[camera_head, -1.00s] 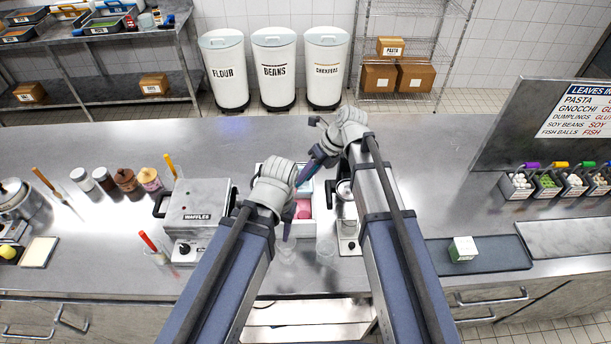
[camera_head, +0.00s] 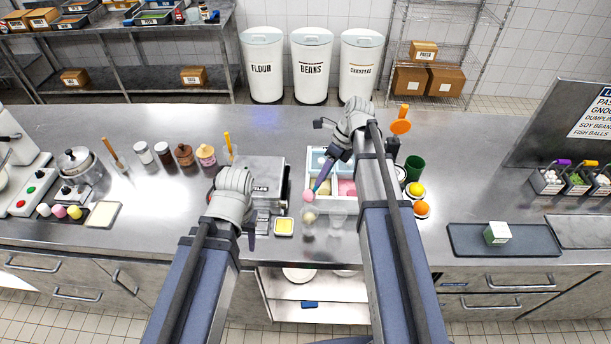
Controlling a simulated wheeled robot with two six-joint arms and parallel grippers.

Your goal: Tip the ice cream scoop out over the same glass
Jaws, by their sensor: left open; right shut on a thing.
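My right gripper (camera_head: 335,152) is shut on the handle of the ice cream scoop (camera_head: 324,173), which slants down to the left. A pink ball of ice cream (camera_head: 309,196) shows at the scoop's lower end, in front of the tub's left edge. Just below it in the picture stands a clear glass (camera_head: 308,231) with a pale cream ball (camera_head: 309,217) at its top. A second clear glass (camera_head: 338,219) stands to its right and looks empty. My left gripper (camera_head: 250,234) is open and empty, left of the glasses, by the waffle maker.
The ice cream tub (camera_head: 335,198) with yellow, pink and pale blue compartments is partly hidden by my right arm. The waffle maker (camera_head: 262,171) stands left of it. A small yellow-filled dish (camera_head: 284,227) lies left of the glasses. The counter's front edge is close.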

